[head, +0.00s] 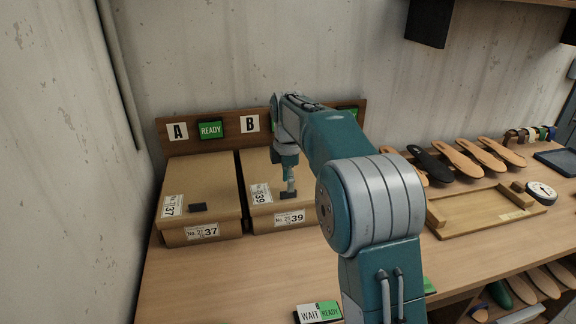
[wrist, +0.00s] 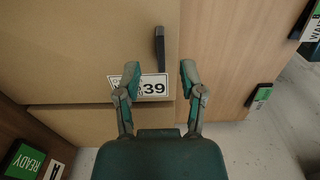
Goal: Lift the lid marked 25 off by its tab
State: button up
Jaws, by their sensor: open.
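No lid marked 25 shows in either view. A brown box lid marked 39 (head: 262,220) has a small black tab (head: 288,195); in the wrist view the lid (wrist: 80,50) fills the upper left, with its tab (wrist: 160,48) upright. A second lid, marked 37 (head: 180,185), lies to its left, with its own black tab (head: 198,207). My gripper (head: 290,184) hangs over the 39 lid near its tab. In the wrist view my gripper (wrist: 159,75) is open and empty, its fingertips short of the tab and over the 39 label. My arm hides the area right of the 39 box.
A back board holds signs A (head: 178,131), READY (head: 210,130) and B (head: 250,124). A WAIT/READY sign (head: 318,312) is at the front edge. A wooden tray (head: 480,222), several soles (head: 480,154) and a dial (head: 541,191) lie to the right. Bare tabletop (head: 230,275) is in front.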

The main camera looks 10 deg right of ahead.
jog(key=shift+f, duration=1.95)
grip_shut()
jog(key=shift+r, duration=1.2)
